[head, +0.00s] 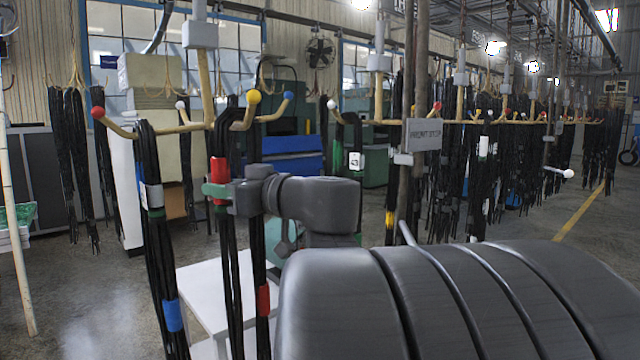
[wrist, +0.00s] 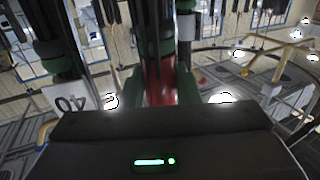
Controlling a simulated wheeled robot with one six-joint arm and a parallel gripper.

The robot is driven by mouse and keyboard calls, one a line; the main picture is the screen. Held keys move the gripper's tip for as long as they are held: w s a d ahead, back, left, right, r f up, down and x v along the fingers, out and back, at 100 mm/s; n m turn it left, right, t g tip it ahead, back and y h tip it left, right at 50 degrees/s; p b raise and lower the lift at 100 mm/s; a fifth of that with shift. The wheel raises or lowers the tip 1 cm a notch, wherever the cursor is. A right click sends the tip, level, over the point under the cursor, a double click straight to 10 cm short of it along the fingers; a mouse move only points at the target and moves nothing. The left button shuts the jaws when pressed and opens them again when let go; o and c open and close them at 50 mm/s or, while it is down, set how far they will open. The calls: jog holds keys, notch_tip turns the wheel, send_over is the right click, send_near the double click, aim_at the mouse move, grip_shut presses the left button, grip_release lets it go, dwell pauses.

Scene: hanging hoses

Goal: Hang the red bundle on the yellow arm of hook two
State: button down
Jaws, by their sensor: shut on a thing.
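The red bundle, black hoses with a red band (head: 219,168), hangs upright in my gripper (head: 222,193). The gripper is shut on it just at the band. In the wrist view the red band (wrist: 166,82) shows between the dark green pads of the gripper (wrist: 167,62). The bundle's top is close to the yellow-tipped arm (head: 253,98) of the nearest hook (head: 207,85); I cannot tell whether its loop is over that arm or only beside it. No hook number can be read.
The same hook has red-tipped (head: 98,113), white-tipped (head: 180,105) and blue-tipped (head: 288,96) arms. A bundle with grey and blue bands (head: 173,315) hangs at left. A bundle with a lower red band (head: 263,300) hangs close at right. More laden hooks stand at right.

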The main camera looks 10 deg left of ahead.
jog(key=shift+r, duration=0.1)
dwell(0.3)
jog(key=c, duration=1)
grip_release()
jog(key=shift+s, duration=0.1)
jog(key=v, duration=1.3)
jog(key=shift+s+d+b, duration=0.15)
jog(key=shift+d+b, duration=0.15)
jog(key=shift+d, duration=0.05)
jog(key=shift+p+x, duration=0.3)
jog(key=shift+x, duration=6.5)
jog(key=shift+d, duration=0.2)
